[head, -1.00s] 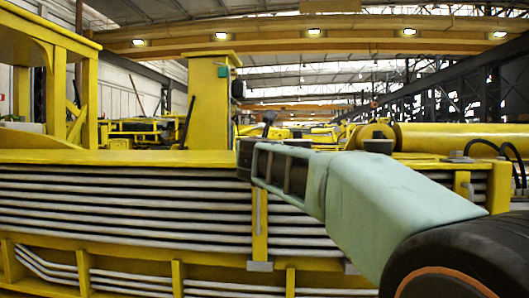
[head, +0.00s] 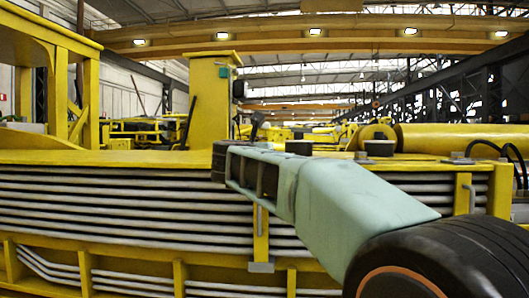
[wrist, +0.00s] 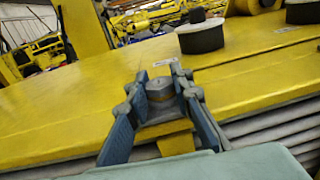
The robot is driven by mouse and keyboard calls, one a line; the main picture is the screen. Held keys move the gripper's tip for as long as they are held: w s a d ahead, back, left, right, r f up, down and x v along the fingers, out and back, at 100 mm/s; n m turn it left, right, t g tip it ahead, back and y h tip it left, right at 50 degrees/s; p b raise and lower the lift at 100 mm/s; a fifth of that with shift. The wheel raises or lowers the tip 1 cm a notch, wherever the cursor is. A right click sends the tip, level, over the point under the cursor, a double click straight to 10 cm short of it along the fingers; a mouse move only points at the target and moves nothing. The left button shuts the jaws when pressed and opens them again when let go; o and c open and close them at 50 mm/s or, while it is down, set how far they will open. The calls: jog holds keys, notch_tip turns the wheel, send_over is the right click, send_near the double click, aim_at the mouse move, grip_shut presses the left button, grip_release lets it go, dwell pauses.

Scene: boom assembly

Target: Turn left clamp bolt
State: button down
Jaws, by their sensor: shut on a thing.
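The clamp bolt (wrist: 159,88) is a grey, round-headed bolt on a small grey plate at the edge of the yellow beam (wrist: 70,110) in the wrist view. My gripper (wrist: 160,76) has its two blue-grey fingers on either side of the bolt head and is shut on it. The bolt's top shows between the fingertips; its lower part is partly hidden. In the head view, my pale green arm reaches left along the yellow beam's edge, and its far end hides the bolt.
Two black round pads stand on the beam, one near (wrist: 201,36) and one farther right (wrist: 305,10). Grey layered strips (head: 120,200) run below the beam's edge. A yellow post (head: 210,105) rises behind, and a yellow cylinder (head: 460,137) lies at right.

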jog(key=m+h+p, duration=0.1)
jog(key=h, duration=0.1)
jog(key=m+g+h+p, duration=0.1)
jog(key=h, duration=0.1)
jog(key=shift+w+a+r+m, duration=0.1)
jog(key=shift+a+r+m, duration=0.1)
jog(key=shift+m, duration=0.1)
jog(key=m+g+h+p, duration=0.1)
jog(key=m+h+p, duration=0.1)
jog(key=h+p, duration=0.1)
jog(key=shift+r, duration=0.1)
jog(key=m+g+h+p, duration=0.2)
jog(key=h+p, duration=0.1)
jog(key=p, duration=0.3)
jog(key=shift+d+r+m+g, duration=0.1)
jog(key=shift+d+m+g, duration=0.05)
jog(key=shift+m+g, duration=0.25)
jog(key=m+g+h+p, duration=0.1)
jog(key=p, duration=0.2)
jog(key=shift+h, duration=0.3)
jog(key=shift+f+m+g+h+p, duration=0.3)
jog(key=shift+g+p, duration=0.1)
jog(key=shift+p, duration=0.1)
jog(key=c, duration=1.7)
grip_release()
jog(key=shift+d, duration=0.15)
